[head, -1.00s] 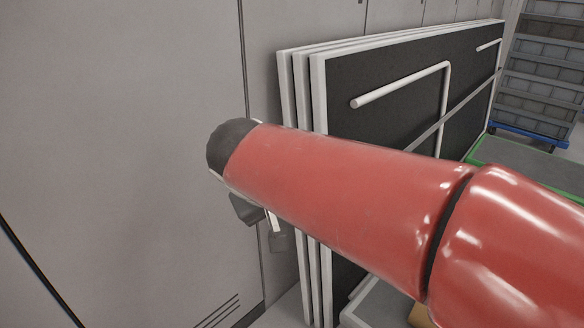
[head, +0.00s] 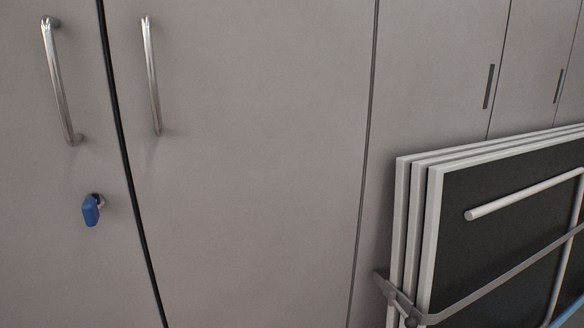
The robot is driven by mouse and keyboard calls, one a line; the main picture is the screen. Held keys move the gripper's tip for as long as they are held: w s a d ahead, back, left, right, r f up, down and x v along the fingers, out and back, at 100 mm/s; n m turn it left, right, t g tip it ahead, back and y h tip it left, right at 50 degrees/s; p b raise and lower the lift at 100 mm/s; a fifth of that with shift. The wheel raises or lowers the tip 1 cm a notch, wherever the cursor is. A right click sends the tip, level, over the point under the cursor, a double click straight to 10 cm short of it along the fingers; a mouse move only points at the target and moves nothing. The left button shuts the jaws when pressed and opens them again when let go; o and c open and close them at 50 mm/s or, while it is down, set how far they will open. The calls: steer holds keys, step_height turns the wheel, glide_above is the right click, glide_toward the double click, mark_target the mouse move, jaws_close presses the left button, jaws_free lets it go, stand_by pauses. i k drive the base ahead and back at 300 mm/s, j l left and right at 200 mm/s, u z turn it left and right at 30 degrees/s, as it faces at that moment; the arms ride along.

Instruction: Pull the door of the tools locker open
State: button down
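A grey locker with two door leaves fills the left and middle of the head view. The left door (head: 50,250) and the right door (head: 250,130) meet at a dark, narrow seam, and both look shut. Each door has an upright chrome bar handle: the left handle (head: 59,85) and the right handle (head: 151,75). A blue key (head: 91,210) sits in a lock on the left door, below its handle. No label shows, so I cannot tell whether this is the tools locker. My gripper is out of view.
Several folded panels (head: 432,230) with pale frames and dark faces lean against the lockers at the right, held by a grey strap (head: 470,303). More grey lockers (head: 440,70) with slot pulls stand behind them. The front of the two doors is clear.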

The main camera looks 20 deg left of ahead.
mark_target(243, 122)
steer(key=u, duration=1.25)
